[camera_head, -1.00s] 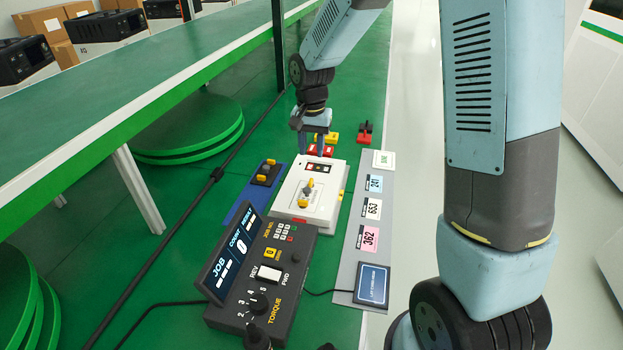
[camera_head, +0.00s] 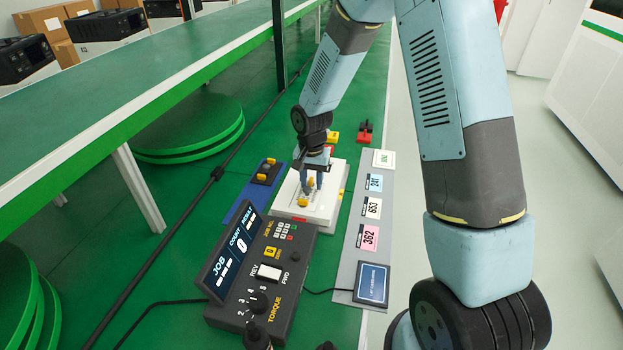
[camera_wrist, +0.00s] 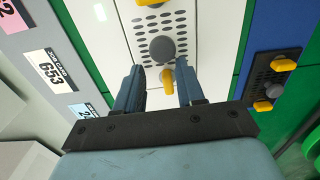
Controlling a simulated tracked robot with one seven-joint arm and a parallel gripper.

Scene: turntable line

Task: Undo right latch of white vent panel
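The white vent panel (camera_head: 321,213) is a white box on the green bench in the head view. In the wrist view its perforated white face (camera_wrist: 203,35) shows with a round grey knob (camera_wrist: 162,49) in the middle. A yellow latch (camera_wrist: 167,82) lies between my fingers, below the knob there. Another yellow latch (camera_wrist: 149,3) is cut off at the top edge. My gripper (camera_wrist: 161,72) is open, one finger on each side of the lower latch; contact cannot be told. In the head view my gripper (camera_head: 311,184) points down over the panel, hiding part of it.
A black unit with yellow latches (camera_head: 267,172) sits on a blue plate left of the panel. The torque controller (camera_head: 285,300) stands just in front. Yellow and red parts (camera_head: 365,132) lie behind. A grey strip with number labels (camera_head: 347,268) runs along the right.

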